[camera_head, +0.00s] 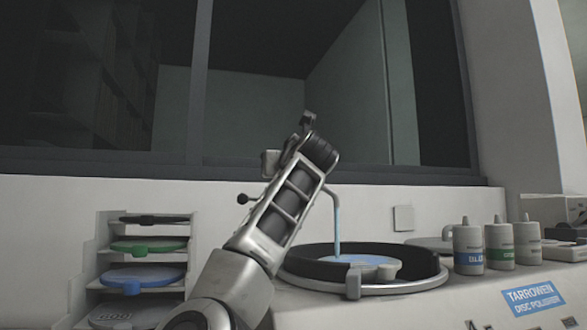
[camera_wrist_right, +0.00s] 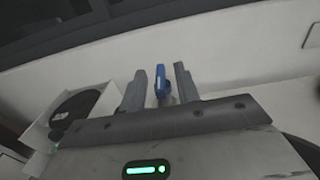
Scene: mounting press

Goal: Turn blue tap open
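The blue tap handle (camera_wrist_right: 161,84) stands upright between the two fingers of my right gripper (camera_wrist_right: 160,70) in the right wrist view. The fingers are open, with a gap on each side of the handle. In the head view my right arm rises in front of the taps and hides most of them. A thin grey spout (camera_head: 334,192) curves out to the right of the arm. A pale blue stream (camera_head: 337,232) runs from its end down to the light blue disc (camera_head: 362,261) in the black bowl (camera_head: 420,268). My left gripper is not in view.
A rack (camera_head: 103,235) with discs on several shelves stands left of my arm. Labelled bottles, one blue (camera_head: 468,248) and one green (camera_head: 499,245), stand right of the bowl. A black-ended lever (camera_head: 243,198) shows left of my arm. The wall is close behind.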

